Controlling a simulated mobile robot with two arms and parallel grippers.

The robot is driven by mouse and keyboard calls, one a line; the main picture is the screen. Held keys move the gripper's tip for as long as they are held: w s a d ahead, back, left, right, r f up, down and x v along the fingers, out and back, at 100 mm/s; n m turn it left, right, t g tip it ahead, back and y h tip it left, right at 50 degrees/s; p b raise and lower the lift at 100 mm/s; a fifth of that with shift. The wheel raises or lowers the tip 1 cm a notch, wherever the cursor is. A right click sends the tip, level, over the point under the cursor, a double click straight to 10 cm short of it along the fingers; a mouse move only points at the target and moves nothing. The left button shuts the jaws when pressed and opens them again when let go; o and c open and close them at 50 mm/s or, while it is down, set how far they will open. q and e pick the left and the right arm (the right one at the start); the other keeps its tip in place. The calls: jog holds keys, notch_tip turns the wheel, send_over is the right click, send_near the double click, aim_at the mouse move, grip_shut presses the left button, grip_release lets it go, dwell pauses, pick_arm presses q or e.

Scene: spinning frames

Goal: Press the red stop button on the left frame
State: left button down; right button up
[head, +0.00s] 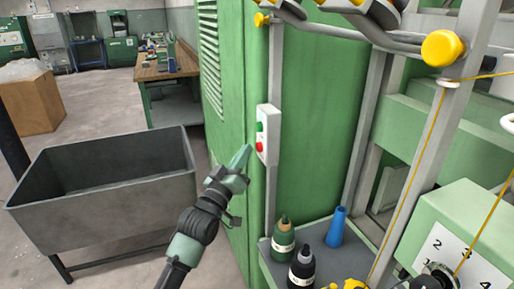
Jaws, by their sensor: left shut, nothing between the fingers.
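The red stop button (260,147) sits low on a pale grey switch box (269,134) on the edge of the green frame (232,90). A green button (259,127) is above it. My left gripper (247,150) is shut and empty, its tips just left of the red button. I cannot tell whether the tips touch it. My right gripper does not show.
A grey metal bin (110,205) on legs stands at the left. Yellow threads and rails fill the right side. A workbench (165,70) stands behind.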

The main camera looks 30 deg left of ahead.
pick_arm(q)
jog(key=shift+w+d, duration=0.2)
jog(key=shift+w+d, duration=0.35)
jog(key=shift+w, duration=0.05)
dwell(0.8)
jog(key=shift+s+a, duration=0.15)
jog(key=shift+s+a+p, duration=0.4)
jog(key=shift+s+a, duration=0.05)
jog(key=shift+s, duration=0.15)
jog(key=shift+s+a+p, duration=0.4)
jog(key=shift+s+a, duration=1.25)
jog(key=shift+s, duration=0.25)
